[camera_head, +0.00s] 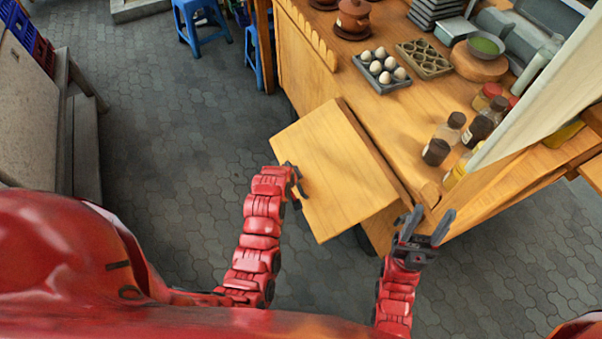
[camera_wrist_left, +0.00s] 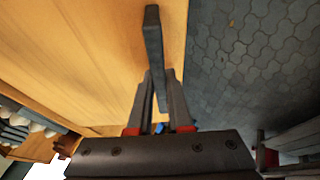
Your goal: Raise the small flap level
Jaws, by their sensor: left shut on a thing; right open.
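The small flap (camera_head: 335,165) is a plain wooden board sticking out from the side of the wooden cart. It looks near level, but I cannot tell its exact tilt. My left gripper (camera_head: 294,181) is shut on the flap's outer left edge. My right gripper (camera_head: 428,226) is open and empty near the flap's lower right corner, beside the cart.
The cart counter (camera_head: 405,115) holds an egg tray (camera_head: 382,70), a second tray (camera_head: 424,59), several jars (camera_head: 447,132) and a clay pot (camera_head: 354,17). A pale cloth (camera_head: 545,90) hangs at the right. Blue stools (camera_head: 202,22) stand far left. The paved floor (camera_head: 160,130) left of the flap is clear.

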